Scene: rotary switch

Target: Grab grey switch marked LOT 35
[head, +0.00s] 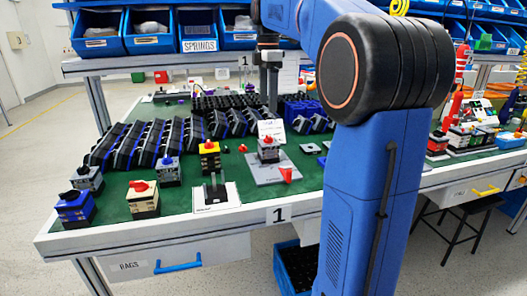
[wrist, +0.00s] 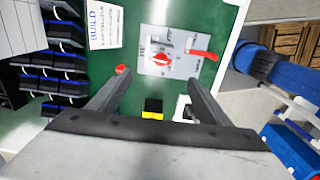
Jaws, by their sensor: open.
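A grey switch (head: 268,149) with a red knob stands on a grey plate (head: 270,171) in the middle of the table in the head view. In the wrist view the switch (wrist: 161,61) shows from above, with its red knob. My gripper (wrist: 158,88) is open and empty in the wrist view. The plated switch lies beyond its fingertips, apart from them.
A yellow switch (head: 209,156) and a black stand on a white base (head: 216,192) are close by. A red piece (head: 286,174) lies on the plate. Rows of black-and-blue bins (head: 150,143) fill the table's left and back. Bare green mat shows between the switches.

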